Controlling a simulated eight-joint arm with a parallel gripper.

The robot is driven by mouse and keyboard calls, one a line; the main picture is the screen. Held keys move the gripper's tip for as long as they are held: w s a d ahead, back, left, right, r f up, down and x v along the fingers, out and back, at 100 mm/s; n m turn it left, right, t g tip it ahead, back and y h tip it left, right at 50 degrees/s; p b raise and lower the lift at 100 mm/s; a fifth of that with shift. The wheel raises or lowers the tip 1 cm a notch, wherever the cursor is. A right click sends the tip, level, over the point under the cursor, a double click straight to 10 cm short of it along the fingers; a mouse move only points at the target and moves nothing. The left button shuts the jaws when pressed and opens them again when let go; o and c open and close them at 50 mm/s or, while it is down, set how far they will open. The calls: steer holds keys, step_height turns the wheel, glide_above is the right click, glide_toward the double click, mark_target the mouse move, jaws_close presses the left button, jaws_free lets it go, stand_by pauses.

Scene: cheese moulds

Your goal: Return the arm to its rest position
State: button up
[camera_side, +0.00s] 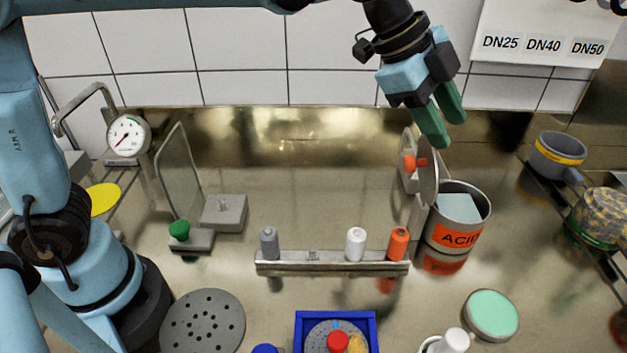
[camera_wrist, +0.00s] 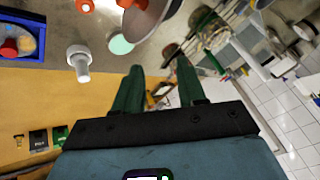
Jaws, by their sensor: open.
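My gripper (camera_side: 443,122) has green fingers and a light blue body. In the side view it is high at the upper right, above the tin marked ACID (camera_side: 458,215), with clear air below it. The fingers are apart with nothing between them. The wrist view also shows the two green fingers (camera_wrist: 159,90) spread and empty.
A metal rack (camera_side: 333,260) holds grey, white and orange bottles. A blue tray (camera_side: 300,333) stands at the front. A gauge (camera_side: 127,136) and an upright panel (camera_side: 178,170) stand left. A grey mug (camera_side: 557,157) is right. The mid-counter behind the rack is clear.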

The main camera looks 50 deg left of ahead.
steer(key=s+a+f+n+t+y, duration=0.1)
steer(key=s+a+f+n+y, duration=0.1)
steer(key=s+a+n, duration=0.3)
steer(key=s+a+f+n+t+y, duration=0.1)
steer(key=s+a+f+n, duration=0.3)
steer(key=a+n, duration=0.3)
steer(key=s+a+f+n+t+y, duration=0.1)
steer(key=s+a+f+n, duration=0.3)
steer(key=a, duration=0.7)
steer(key=shift+s+a+n+y, duration=0.4)
steer(key=shift+s+n+y, duration=0.45)
steer(key=shift+n, duration=0.15)
